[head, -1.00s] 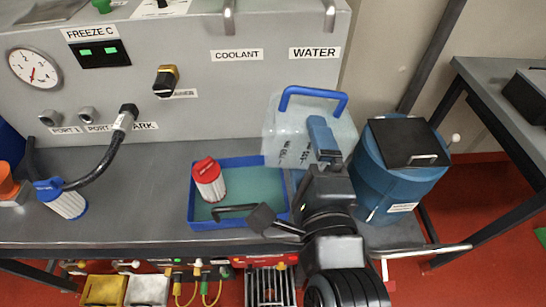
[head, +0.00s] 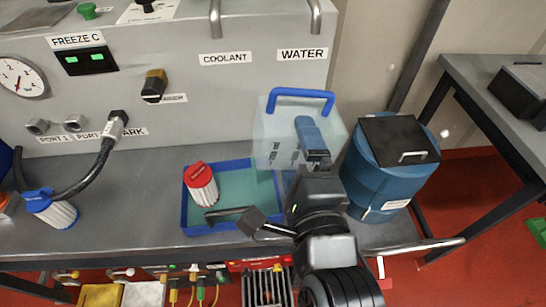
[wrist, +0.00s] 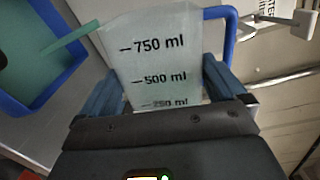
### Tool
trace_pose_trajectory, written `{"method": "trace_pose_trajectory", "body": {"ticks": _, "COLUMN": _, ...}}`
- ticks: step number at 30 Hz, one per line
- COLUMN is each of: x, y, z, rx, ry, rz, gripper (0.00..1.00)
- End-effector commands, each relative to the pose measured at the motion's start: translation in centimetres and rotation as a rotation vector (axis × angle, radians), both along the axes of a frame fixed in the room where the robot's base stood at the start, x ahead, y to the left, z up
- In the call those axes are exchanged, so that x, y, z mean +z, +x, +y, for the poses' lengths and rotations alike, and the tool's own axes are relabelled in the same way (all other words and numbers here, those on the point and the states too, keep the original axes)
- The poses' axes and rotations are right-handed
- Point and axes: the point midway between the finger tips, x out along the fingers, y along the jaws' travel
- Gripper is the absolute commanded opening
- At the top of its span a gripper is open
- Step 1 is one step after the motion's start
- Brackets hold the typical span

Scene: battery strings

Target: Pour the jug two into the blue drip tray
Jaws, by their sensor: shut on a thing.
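A translucent jug (head: 272,138) with a blue handle stands at the right of the bench, in front of the panel, beside the tray. My gripper (head: 307,135) reaches it from the front. In the wrist view the jug (wrist: 158,60) shows volume marks up to 750 ml, and my gripper (wrist: 160,95) has a blue finger on each side of it, shut on it. The blue drip tray (head: 186,220) lies just left of the jug; its edge also shows in the wrist view (wrist: 45,15). Whether the jug touches the bench is hard to tell. No "two" label is readable.
A red-capped white filter (head: 202,186) stands in the tray, near a dark handle-like bar (head: 228,213). A blue-capped filter (head: 50,208) and a black hose (head: 98,165) are at left. A blue lidded drum (head: 385,180) stands close right of the jug.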

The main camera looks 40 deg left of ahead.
Motion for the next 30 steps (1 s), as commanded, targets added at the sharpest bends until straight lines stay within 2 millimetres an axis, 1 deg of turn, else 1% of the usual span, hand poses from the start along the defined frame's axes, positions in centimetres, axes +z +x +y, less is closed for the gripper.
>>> {"method": "trace_pose_trajectory", "body": {"ticks": 11, "x": 0.76, "y": -0.41, "z": 0.35, "rx": -0.001, "ry": -0.063, "rz": -0.082, "gripper": 0.34}}
{"method": "trace_pose_trajectory", "body": {"ticks": 30, "x": 0.76, "y": -0.43, "z": 0.36, "rx": 0.001, "ry": -0.064, "rz": -0.082, "gripper": 0.34}}
